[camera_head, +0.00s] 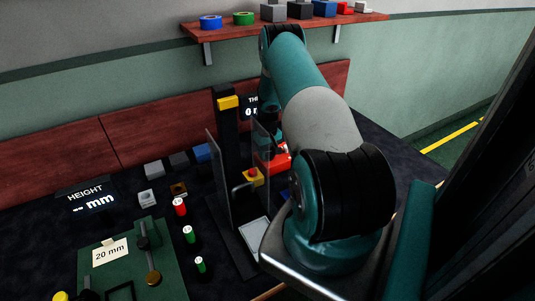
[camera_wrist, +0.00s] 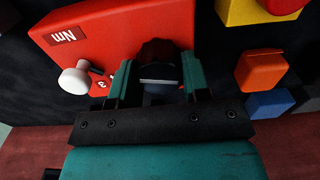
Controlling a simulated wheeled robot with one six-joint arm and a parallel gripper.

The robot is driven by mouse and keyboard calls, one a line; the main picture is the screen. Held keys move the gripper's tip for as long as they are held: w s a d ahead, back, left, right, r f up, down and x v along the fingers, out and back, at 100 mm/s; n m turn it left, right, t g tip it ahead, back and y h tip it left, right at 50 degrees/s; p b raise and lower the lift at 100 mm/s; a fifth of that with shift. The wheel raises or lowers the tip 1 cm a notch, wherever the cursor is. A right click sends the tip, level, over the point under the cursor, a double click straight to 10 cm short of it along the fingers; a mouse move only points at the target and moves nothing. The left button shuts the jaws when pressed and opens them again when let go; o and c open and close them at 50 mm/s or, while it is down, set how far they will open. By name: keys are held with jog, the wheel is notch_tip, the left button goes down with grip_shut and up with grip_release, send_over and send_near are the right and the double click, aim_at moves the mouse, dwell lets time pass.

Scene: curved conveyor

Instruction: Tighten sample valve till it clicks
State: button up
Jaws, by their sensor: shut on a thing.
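In the wrist view a red box (camera_wrist: 183,22) bears an "Nm" label and a white round knob (camera_wrist: 74,79) on a short stem. A dark round knob (camera_wrist: 158,50), which I take to be the sample valve, stands at the box's edge. My gripper (camera_wrist: 158,78) has its two teal fingers on either side of this dark knob and is shut on it. The knob's lower part is hidden between the fingers. In the head view the red box (camera_head: 279,161) shows partly behind a clear panel and my arm; the valve is not clear there.
In the wrist view an orange block (camera_wrist: 262,70) and a blue block (camera_wrist: 268,104) lie right of my gripper. In the head view an upright clear panel (camera_head: 216,175) and a dark post (camera_head: 227,130) stand left of my arm. A green board (camera_head: 125,262) lies at lower left.

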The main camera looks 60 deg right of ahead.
jog(key=shift+d+f+m+b, duration=0.1)
jog(key=shift+f+m+b, duration=0.1)
jog(key=shift+m+b, duration=0.8)
jog(key=shift+r+m, duration=0.25)
jog(key=shift+m, duration=0.35)
jog(key=o, duration=0.9)
jog(key=shift+o, duration=0.2)
notch_tip(320, 180, up, 17)
jog(key=b, duration=0.3)
jog(key=shift+r, duration=0.2)
